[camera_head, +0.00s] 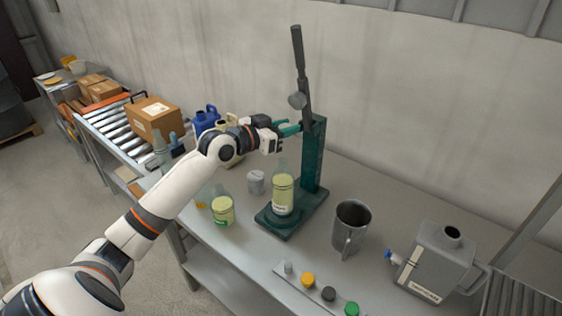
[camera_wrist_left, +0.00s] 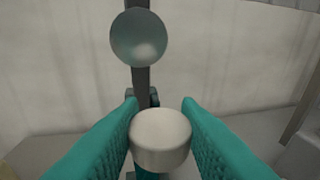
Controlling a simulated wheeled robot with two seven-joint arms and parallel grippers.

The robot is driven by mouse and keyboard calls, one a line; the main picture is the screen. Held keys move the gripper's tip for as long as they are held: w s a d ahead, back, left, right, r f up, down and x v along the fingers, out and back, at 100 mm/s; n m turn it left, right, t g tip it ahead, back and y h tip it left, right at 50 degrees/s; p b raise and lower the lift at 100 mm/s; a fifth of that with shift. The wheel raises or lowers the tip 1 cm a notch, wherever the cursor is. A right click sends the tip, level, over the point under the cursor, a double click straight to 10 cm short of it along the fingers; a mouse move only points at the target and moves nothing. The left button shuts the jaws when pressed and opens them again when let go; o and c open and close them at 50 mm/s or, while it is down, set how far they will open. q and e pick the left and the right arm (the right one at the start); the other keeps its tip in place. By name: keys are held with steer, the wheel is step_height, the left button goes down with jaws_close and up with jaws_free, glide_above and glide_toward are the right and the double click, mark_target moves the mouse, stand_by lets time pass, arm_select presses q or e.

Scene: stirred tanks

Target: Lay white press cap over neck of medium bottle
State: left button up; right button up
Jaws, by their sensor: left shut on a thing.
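My left gripper (camera_head: 288,130) is shut on the white press cap (camera_wrist_left: 160,140); the cap sits between its teal fingertips in the left wrist view. In the head view I cannot make out the cap clearly. A clear bottle (camera_head: 283,194) with yellow-green liquid stands upright on the base of the green press (camera_head: 313,155). My left gripper is above this bottle's neck, beside the press column, apart from it. A shorter bottle (camera_head: 222,210) with similar liquid stands to the left on the table. My right gripper is out of view.
The press's lever and round knob (camera_head: 297,100) rise by my gripper; the knob shows large in the left wrist view (camera_wrist_left: 140,38).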

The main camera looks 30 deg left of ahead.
mark_target(283, 160)
arm_select(q)
steer(key=shift+w+a+r, duration=0.15)
steer(key=shift+a+r, duration=0.1)
steer(key=shift+a, duration=0.15)
steer(key=shift+a+f, duration=0.1)
steer(key=shift+f, duration=0.2)
step_height(283, 160, down, 9)
steer(key=shift+r+p, duration=0.1)
steer(key=shift+p, duration=0.55)
steer(key=shift+f+b, duration=0.65)
steer(key=shift+b, duration=0.1)
steer(key=o, duration=0.9)
steer(key=shift+r, duration=0.1)
